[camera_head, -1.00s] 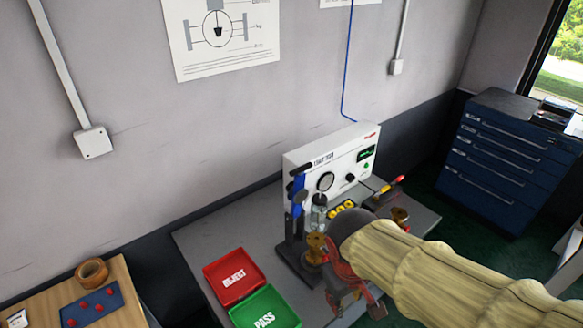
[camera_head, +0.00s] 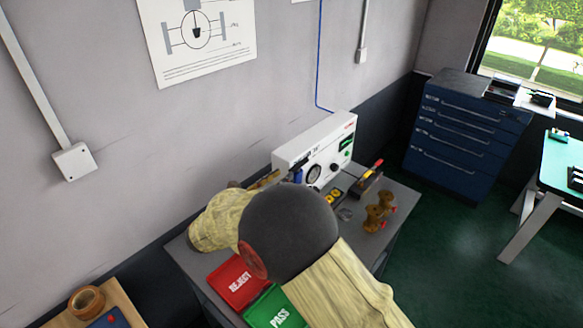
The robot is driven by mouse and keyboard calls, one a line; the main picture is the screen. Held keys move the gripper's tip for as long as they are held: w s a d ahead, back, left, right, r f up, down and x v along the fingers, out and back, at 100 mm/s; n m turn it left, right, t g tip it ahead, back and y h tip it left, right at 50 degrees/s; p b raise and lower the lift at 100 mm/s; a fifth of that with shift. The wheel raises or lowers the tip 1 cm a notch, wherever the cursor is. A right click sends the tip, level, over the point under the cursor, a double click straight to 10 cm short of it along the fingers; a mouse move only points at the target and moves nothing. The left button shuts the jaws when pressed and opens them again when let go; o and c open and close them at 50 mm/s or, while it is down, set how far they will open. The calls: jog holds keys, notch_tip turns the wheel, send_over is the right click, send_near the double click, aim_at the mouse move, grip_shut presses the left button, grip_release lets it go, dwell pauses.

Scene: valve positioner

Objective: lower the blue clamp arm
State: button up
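The blue clamp arm (camera_head: 298,173) shows only as a small blue part in front of the left side of the white test unit (camera_head: 325,150). My own arm hides the rest of the clamp and its stand. My arm reaches over the bench from the lower right and bends left, and its sleeved far part points back toward the clamp. The tip of my gripper seems to be near the top of the clamp, but its fingers cannot be made out. I cannot tell whether it touches the blue arm.
A red REJECT tray (camera_head: 237,283) and a green PASS tray (camera_head: 274,309) lie at the bench front, partly under my arm. Brass valves (camera_head: 379,212) stand at the right of the bench (camera_head: 398,222). A blue drawer cabinet (camera_head: 462,135) stands farther right.

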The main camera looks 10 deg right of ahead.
aim_at(298, 166)
jog(key=shift+b+x, duration=0.35)
jog(key=shift+x, duration=3.6)
jog(key=shift+c, duration=1.4)
grip_shut()
